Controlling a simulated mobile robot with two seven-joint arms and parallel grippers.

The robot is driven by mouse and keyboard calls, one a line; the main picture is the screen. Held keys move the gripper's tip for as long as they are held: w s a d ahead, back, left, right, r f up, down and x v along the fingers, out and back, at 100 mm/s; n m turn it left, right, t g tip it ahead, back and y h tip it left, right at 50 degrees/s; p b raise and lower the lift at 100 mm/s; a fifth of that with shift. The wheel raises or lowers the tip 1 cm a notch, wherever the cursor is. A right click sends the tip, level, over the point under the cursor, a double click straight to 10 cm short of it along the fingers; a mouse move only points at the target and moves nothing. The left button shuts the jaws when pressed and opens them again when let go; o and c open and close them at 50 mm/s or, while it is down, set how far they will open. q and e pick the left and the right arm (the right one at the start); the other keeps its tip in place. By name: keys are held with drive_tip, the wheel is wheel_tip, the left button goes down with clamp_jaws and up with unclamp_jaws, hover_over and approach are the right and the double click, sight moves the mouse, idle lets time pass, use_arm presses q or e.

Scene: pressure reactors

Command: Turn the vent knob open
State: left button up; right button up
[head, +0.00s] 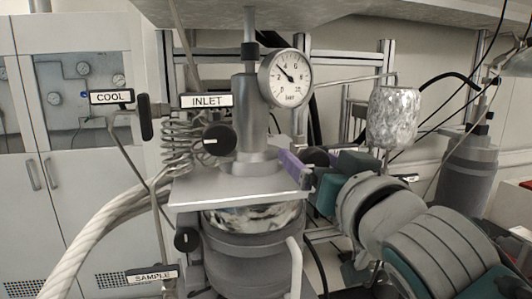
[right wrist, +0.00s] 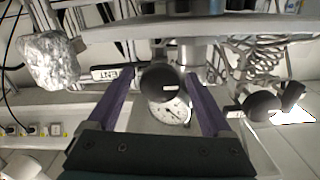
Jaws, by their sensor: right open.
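The vent knob (right wrist: 165,82) is round and black with a short white mark, which lies roughly level in the right wrist view. A partly visible label (right wrist: 103,73), upside down there, sits just left of it. My right gripper (right wrist: 160,88) is open, with one purple finger on each side of the knob; I cannot tell whether either finger touches it. In the head view the right gripper (head: 304,160) reaches in from the right beside the reactor head (head: 252,130). The dark knob (head: 316,157) is partly hidden there by the gripper. My left gripper is not in view.
The pressure gauge (head: 285,78) stands above the gripper. A flat plate (head: 240,190) lies under the reactor head. A foil-wrapped vessel (head: 393,117) hangs to the right.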

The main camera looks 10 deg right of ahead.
drive_tip(key=shift+w, duration=0.15)
clamp_jaws()
idle(0.7)
